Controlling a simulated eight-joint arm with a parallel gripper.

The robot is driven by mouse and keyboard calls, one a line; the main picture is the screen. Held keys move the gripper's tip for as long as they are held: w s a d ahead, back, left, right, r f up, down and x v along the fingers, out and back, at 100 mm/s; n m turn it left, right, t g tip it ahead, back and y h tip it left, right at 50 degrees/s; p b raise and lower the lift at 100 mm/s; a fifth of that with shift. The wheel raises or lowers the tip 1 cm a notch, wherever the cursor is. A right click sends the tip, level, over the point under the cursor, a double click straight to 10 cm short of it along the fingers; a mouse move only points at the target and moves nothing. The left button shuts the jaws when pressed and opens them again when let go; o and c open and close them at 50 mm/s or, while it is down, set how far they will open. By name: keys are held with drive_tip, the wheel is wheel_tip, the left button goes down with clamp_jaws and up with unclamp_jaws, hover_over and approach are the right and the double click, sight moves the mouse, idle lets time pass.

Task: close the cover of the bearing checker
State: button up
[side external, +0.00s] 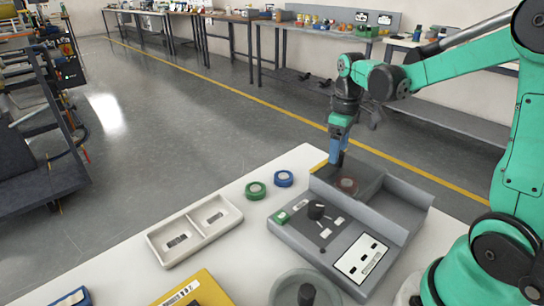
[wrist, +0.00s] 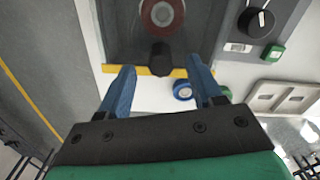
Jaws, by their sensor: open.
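The bearing checker (side external: 322,238) is a grey box on the white table, with a control panel beside a walled bay. A dark, tinted plate that looks like its cover (side external: 362,172) lies at the bay's far end, with a yellow strip along its outer edge. The cover also shows in the wrist view (wrist: 200,35), with a dark knob (wrist: 160,58) near the strip. A red-brown ring (wrist: 162,12) shows within the plate's outline. My gripper (side external: 336,160) is over the yellow-edged end. Its blue fingers (wrist: 160,66) are open, one on each side of the knob; contact cannot be told.
A green roll (side external: 256,190) and a blue roll (side external: 284,179) lie left of the checker. A white two-part tray (side external: 194,230) stands further left. A yellow item (side external: 195,288) and a round grey piece (side external: 306,287) are at the front. The table edge is close behind my gripper.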

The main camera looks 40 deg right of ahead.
drive_tip(key=shift+r, duration=2.15)
drive_tip(key=a+t, duration=0.1)
drive_tip(key=a, duration=0.2)
drive_tip(key=s+a+r+m+t, duration=0.1)
drive_tip(key=a, duration=0.1)
drive_tip(key=shift+a+t+h, duration=0.15)
drive_tip(key=shift+t+h, duration=0.15)
drive_tip(key=s+a+f+m+t, duration=0.1)
drive_tip(key=s+a+m+t, duration=0.1)
drive_tip(key=a, duration=0.5)
drive_tip(key=s+t, duration=0.1)
drive_tip(key=t, duration=0.1)
drive_tip(key=shift+a+t, duration=0.25)
drive_tip(key=shift+t, duration=0.05)
drive_tip(key=shift+f, duration=0.1)
